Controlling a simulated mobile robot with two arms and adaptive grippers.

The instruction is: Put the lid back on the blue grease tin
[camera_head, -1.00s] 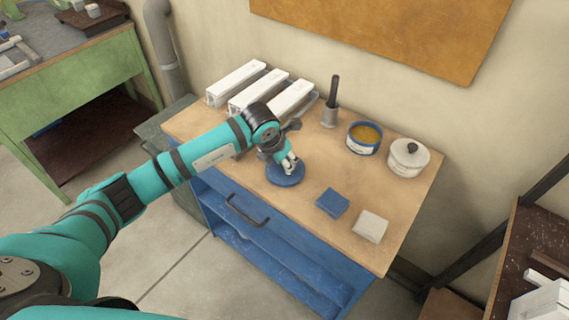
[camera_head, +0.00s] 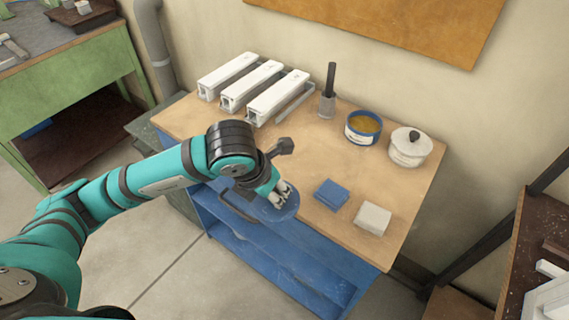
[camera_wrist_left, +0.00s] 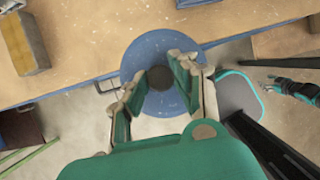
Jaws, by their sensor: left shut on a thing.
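The blue lid (camera_head: 284,207) is a round disc, held in my left gripper (camera_head: 283,193) in front of and above the bench's near edge. In the left wrist view the lid (camera_wrist_left: 133,60) shows a dark round knob, and the fingers of my left gripper (camera_wrist_left: 158,84) are shut on this knob. The blue grease tin (camera_head: 362,129) stands open at the back right of the bench, with yellow-brown grease inside. The lid is apart from the tin, to its left and nearer to me. My right gripper is not identifiable in the head view.
A white lidded pot (camera_head: 409,148) stands right of the tin, and a cup with a dark handle (camera_head: 328,95) stands left of it. A blue block (camera_head: 331,194) and a whitish block (camera_head: 373,218) lie in front. Several white profiles (camera_head: 252,87) fill the back left.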

